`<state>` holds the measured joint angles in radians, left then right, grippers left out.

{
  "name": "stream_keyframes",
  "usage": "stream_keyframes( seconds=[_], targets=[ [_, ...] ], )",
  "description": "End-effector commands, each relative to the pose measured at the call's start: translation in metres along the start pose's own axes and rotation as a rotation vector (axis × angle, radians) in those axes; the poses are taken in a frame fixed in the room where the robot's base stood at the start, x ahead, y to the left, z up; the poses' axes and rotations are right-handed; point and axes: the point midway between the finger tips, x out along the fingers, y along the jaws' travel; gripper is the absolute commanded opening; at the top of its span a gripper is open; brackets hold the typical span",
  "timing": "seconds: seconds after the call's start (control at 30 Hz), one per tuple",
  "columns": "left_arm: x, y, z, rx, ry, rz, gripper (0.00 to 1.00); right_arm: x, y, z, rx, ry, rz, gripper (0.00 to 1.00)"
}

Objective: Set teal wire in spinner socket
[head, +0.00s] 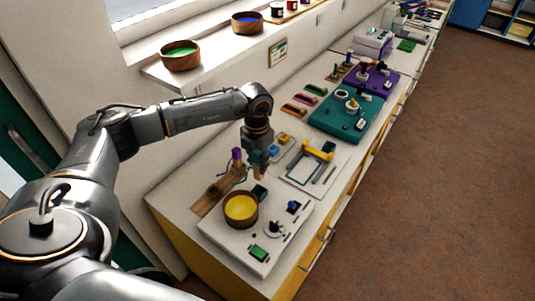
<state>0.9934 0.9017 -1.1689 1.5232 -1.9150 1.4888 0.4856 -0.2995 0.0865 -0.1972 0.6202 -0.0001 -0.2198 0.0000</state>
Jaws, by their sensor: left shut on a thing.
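My left gripper (258,168) points down over the near counter, behind the bowl of yellow beads. It is shut on a slim piece with a teal part (256,158), which looks like the teal wire. The wire's thin length is too small to follow. The spinner looks to be the white board (236,250) with the brown bowl of yellow beads (240,208). A dark teal block (260,192) sits at its back edge, below the gripper. I cannot tell which part is the socket. The held piece appears above the board, not in it. My right gripper is not in view.
A wooden rack (214,191) with a purple-topped piece (237,154) stands left of the gripper. A white frame with a yellow bar (318,151) lies to the right. Teal (330,124) and purple boards are farther back. Bowls stand on the sill.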

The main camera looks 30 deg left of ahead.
Motion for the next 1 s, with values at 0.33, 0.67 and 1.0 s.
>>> stream_keyframes(
  seconds=[0.33,0.67,1.0],
  targets=[
    [0.026,0.0,0.0,0.0,0.001,0.0,0.0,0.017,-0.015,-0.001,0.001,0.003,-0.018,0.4],
    [0.056,0.0,0.0,-0.001,0.0,-0.001,0.0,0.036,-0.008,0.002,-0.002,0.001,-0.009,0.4],
    [0.058,0.0,0.0,-0.001,0.0,0.0,0.0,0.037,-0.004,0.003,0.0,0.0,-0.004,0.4]
  ],
)
